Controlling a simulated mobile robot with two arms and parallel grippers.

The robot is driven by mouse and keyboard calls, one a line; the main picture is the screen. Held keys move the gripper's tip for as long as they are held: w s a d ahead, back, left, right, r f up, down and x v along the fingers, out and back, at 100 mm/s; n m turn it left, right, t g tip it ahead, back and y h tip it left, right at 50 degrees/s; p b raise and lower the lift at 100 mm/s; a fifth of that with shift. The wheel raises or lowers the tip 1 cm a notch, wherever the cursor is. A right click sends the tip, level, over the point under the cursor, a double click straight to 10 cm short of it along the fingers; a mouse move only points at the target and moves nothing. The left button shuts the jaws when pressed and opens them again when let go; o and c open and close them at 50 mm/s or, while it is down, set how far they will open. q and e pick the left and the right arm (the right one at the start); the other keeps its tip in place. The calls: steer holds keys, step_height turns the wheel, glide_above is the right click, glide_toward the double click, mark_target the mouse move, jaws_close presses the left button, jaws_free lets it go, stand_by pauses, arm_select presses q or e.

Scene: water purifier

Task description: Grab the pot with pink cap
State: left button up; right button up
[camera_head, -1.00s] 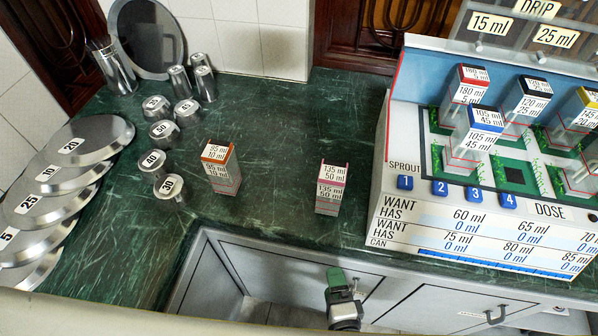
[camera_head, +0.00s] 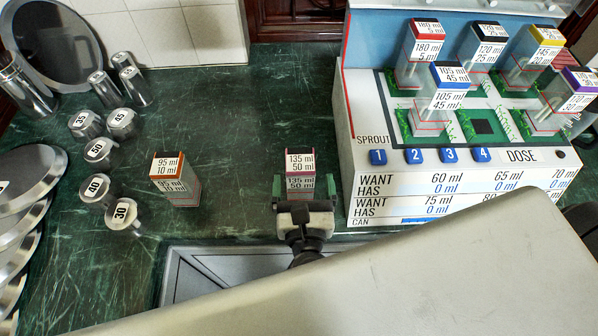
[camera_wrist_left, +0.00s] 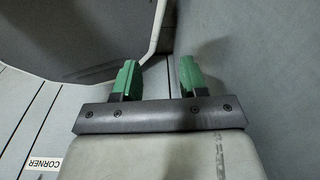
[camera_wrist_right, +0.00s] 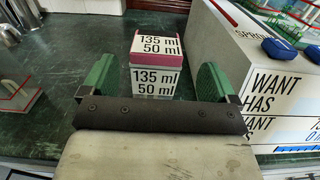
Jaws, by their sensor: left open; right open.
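The pot with the pink cap (camera_head: 300,172), labelled 135 ml / 50 ml, stands upright on the green counter near its front edge. My right gripper (camera_head: 304,190) is open just in front of it, low at the counter edge. In the right wrist view the pot (camera_wrist_right: 156,66) stands straight ahead, between the lines of the two green fingers of the right gripper (camera_wrist_right: 157,84). The fingers look apart from its sides; whether they reach alongside it is hard to tell. My left gripper (camera_wrist_left: 158,80) is open and empty, facing grey panels, away from the counter top.
A pot with an orange-brown cap (camera_head: 175,180) stands to the left. Several numbered metal cups (camera_head: 97,152) and metal discs (camera_head: 22,180) lie further left. The white purifier box (camera_head: 440,190) with several capped pots is close on the right. Counter (camera_head: 235,120) behind the pot is clear.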

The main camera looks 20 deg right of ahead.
mark_target(300, 164)
steer(key=p+x, duration=0.1)
steer(key=x, duration=0.1)
steer(key=p+x, duration=0.1)
steer(key=x, duration=0.1)
steer(key=shift+w+a+f, duration=0.1)
steer(key=shift+w+a, duration=0.1)
steer(key=shift+w, duration=0.05)
steer(key=shift+w+d+f, duration=0.15)
steer(key=shift+w+d, duration=0.05)
steer(key=shift+w, duration=0.3)
steer(key=shift+s, duration=0.1)
steer(key=shift+c, duration=1)
steer(key=c, duration=1.1)
